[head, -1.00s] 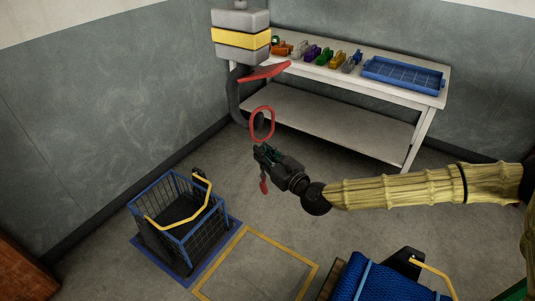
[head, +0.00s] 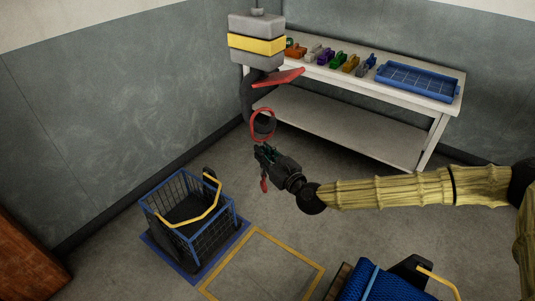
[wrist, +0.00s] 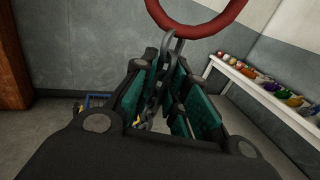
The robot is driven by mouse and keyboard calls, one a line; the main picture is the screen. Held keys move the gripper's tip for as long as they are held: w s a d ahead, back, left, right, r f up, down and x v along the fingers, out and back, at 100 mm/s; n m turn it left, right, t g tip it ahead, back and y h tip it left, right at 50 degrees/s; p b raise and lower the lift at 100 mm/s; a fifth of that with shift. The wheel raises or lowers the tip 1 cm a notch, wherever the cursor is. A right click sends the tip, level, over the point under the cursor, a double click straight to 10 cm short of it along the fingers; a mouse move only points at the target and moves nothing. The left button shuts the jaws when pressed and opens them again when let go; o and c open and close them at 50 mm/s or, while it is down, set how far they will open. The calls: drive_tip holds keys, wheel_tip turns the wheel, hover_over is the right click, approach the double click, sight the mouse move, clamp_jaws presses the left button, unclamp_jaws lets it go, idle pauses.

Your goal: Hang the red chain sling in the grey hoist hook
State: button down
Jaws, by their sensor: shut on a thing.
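The red chain sling shows its red ring (head: 254,136) at the top, grey chain links (wrist: 153,95) below it, and a red lower end (head: 264,184) hanging under my gripper. My gripper (head: 262,153) is shut on the chain just below the ring, which stands upright above the fingers. The grey hoist hook (head: 248,98), dark with a red latch (head: 280,77), hangs under a grey and yellow block (head: 256,44). In the head view the ring overlaps the hook's lower curve. I cannot tell whether it is in front of it or around it. The wrist view shows the ring (wrist: 196,30) cut off, without the hook.
A white bench (head: 425,107) at the back holds several coloured clamps and a blue tray (head: 415,83). A blue wire basket (head: 195,215) stands on the floor at left. A yellow-outlined floor square (head: 262,270) is empty. A blue bundle (head: 385,285) lies at front right.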

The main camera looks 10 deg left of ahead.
drive_tip(key=shift+w+a+f+b, duration=0.1)
drive_tip(key=shift+a+f+b, duration=0.1)
drive_tip(key=shift+f+b, duration=0.45)
drive_tip(key=shift+w+a+f+b, duration=0.1)
drive_tip(key=shift+a+f+b, duration=0.1)
drive_tip(key=shift+f+b, duration=0.4)
drive_tip(key=shift+a+f+b, duration=0.1)
drive_tip(key=shift+f+b, duration=0.8)
drive_tip(key=shift+b, duration=0.15)
drive_tip(key=shift+f, duration=0.15)
drive_tip(key=c, duration=1.4)
unclamp_jaws()
drive_tip(key=shift+o, duration=0.3)
drive_tip(key=shift+f, duration=0.1)
drive_tip(key=v, duration=1.2)
